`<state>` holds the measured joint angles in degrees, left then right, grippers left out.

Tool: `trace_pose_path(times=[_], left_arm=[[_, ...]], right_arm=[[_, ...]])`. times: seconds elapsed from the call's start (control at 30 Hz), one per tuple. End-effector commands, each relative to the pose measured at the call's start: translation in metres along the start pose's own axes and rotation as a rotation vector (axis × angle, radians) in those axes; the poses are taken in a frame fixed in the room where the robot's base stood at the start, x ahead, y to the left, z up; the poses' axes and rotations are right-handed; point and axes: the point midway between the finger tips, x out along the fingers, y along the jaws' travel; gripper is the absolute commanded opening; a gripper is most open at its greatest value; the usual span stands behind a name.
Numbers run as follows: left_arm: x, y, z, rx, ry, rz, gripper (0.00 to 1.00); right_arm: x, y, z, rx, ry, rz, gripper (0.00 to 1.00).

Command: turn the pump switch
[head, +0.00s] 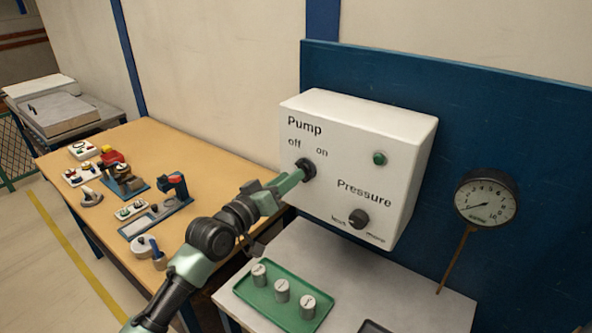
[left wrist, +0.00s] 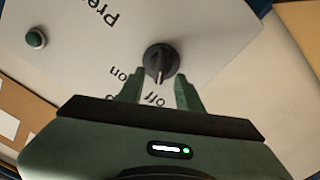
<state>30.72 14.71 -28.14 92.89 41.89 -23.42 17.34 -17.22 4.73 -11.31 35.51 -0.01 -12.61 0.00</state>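The pump switch is a round black knob (head: 307,167) on the white control box (head: 400,140), below the words "off" and "on". In the left wrist view the knob (left wrist: 161,60) shows a pale pointer line on the side facing "off". My left gripper (head: 295,177) reaches up to the knob from the lower left. In the left wrist view its green fingers (left wrist: 160,88) are open, one on each side of the knob's near edge, with gaps visible. Contact cannot be seen. My right gripper is not in view.
A pressure knob (head: 358,219) and a green button (head: 379,158) are on the same box. A gauge (head: 486,198) is on the blue panel to the right. A green tray (head: 262,312) with weights lies below. A wooden bench (head: 150,140) with several devices stands left.

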Motion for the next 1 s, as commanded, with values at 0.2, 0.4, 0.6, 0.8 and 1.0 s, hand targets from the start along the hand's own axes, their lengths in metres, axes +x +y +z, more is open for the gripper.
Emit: trace_pose_path(times=[0.2, 0.4, 0.6, 0.8, 1.0], left_arm=[[0.027, 0.0, -0.001, 0.0, -0.001, -0.001, 0.35], [0.035, 0.0, 0.001, 0.0, -0.001, -0.001, 0.35], [0.035, 0.0, 0.001, 0.0, -0.001, -0.001, 0.35], [0.035, 0.0, 0.001, 0.001, -0.001, -0.001, 0.0], [0.035, -0.001, 0.001, 0.006, -0.001, -0.001, 0.0]], right_arm=[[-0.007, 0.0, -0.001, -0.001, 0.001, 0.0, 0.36], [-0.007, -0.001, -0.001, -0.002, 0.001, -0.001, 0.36], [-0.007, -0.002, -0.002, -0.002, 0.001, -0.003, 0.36], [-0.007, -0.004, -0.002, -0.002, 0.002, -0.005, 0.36], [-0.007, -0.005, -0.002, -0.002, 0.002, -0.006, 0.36]])
